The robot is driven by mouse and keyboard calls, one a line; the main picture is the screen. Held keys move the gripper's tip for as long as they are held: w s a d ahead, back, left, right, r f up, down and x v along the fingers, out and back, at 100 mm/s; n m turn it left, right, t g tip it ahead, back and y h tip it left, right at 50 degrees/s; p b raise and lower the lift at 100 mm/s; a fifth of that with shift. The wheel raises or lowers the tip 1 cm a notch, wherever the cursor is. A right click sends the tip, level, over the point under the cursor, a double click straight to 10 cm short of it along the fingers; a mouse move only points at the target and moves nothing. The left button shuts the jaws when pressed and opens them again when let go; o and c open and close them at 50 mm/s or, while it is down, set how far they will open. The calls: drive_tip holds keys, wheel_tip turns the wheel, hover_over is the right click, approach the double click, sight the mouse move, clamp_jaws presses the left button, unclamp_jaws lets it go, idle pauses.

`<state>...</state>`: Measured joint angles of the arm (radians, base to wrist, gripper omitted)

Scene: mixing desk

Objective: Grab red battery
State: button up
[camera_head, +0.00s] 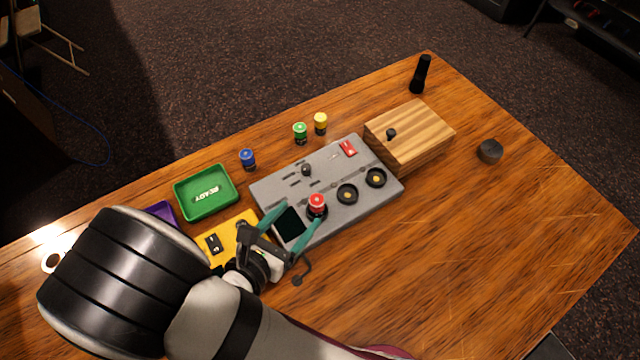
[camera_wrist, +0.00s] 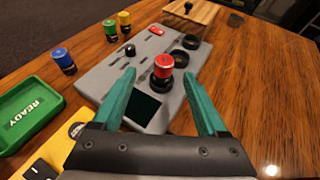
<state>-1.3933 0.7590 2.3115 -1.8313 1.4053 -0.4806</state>
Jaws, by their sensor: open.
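The red battery (camera_head: 317,200) stands upright in a round black socket on the grey mixing panel (camera_head: 276,186), beside the dark screen. In the wrist view the red battery (camera_wrist: 163,66) shows between and beyond my two teal fingers. My gripper (camera_head: 296,215) is open, with one finger to each side of the battery's line. In the wrist view my gripper (camera_wrist: 160,85) has nothing between its fingers at the tips, and a gap to the battery seems to remain. Whether the fingers touch anything is hard to tell.
Blue (camera_head: 247,159), green (camera_head: 300,132) and yellow (camera_head: 320,123) batteries stand behind the panel. Two empty black sockets (camera_head: 347,194) lie right of the red battery. A green READY tray (camera_head: 207,192) is at left, a wooden box (camera_head: 422,133) at right.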

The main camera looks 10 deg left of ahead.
sight(312, 201)
drive_tip(key=x, duration=0.5)
drive_tip(key=shift+w+f, duration=0.1)
drive_tip(key=shift+w, duration=0.1)
drive_tip(key=x, duration=0.5)
drive_tip(key=shift+w+d+f, duration=0.1)
drive_tip(key=shift+d+f, duration=0.3)
drive_tip(key=shift+f, duration=0.15)
clamp_jaws()
